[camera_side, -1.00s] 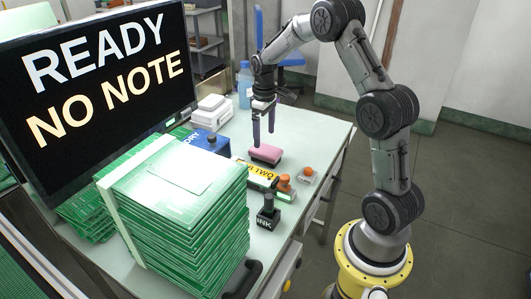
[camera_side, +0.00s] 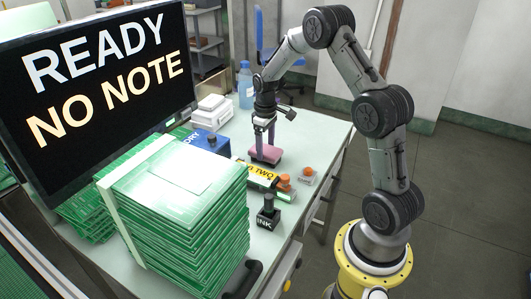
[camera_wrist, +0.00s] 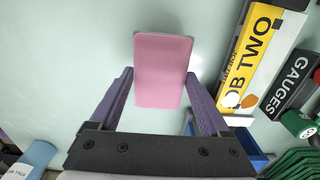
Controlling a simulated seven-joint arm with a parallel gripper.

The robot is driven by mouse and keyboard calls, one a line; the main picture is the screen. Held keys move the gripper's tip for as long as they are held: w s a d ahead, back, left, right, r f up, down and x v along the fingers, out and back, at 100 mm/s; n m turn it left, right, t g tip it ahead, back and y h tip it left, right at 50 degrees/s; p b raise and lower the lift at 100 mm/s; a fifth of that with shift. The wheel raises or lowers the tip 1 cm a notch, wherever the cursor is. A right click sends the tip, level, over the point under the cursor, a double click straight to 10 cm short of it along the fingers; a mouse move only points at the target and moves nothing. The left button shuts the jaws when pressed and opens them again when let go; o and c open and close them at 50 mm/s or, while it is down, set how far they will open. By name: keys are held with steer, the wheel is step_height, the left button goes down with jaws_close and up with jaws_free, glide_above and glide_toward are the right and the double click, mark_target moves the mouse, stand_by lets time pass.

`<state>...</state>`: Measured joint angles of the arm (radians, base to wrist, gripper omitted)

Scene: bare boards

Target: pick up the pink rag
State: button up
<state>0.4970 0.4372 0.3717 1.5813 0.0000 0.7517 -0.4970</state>
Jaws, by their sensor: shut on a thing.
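The pink rag (camera_side: 268,156) is a small folded block with a darker lower layer, on the pale bench behind the yellow "TWO" box. In the wrist view the rag (camera_wrist: 163,85) shows as an upright pink rectangle between the two purple fingers. My gripper (camera_side: 265,150) points down over the rag and is shut on it, one finger on each side. The gripper (camera_wrist: 160,76) also shows from the wrist. Any gap under the rag is too small to tell.
The yellow box (camera_side: 259,174), an orange-topped item (camera_side: 284,183) and a black INK bottle (camera_side: 268,213) stand in front of the rag. A tall stack of green boards (camera_side: 185,215) and a monitor (camera_side: 95,80) are left.

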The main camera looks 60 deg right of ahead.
mark_target(265, 149)
steer(key=shift+c, duration=1.1)
steer(key=shift+r, duration=0.5)
step_height(265, 149, up, 2)
steer(key=shift+w+r, duration=0.1)
steer(key=s+r, duration=0.1)
steer(key=s+a+r, duration=0.1)
steer(key=r, duration=0.1)
steer(key=s+a+r, duration=0.1)
steer(key=s+r, duration=0.1)
steer(key=shift+r, duration=0.1)
steer(key=s+a+r, duration=0.1)
steer(key=s, duration=0.1)
steer(key=s+a+r, duration=0.2)
steer(key=s, duration=0.1)
steer(key=s+a+r, duration=0.1)
steer(key=s, duration=0.2)
steer(key=shift+s+a+r, duration=0.25)
steer(key=shift+a+r, duration=0.05)
steer(key=shift+a, duration=0.05)
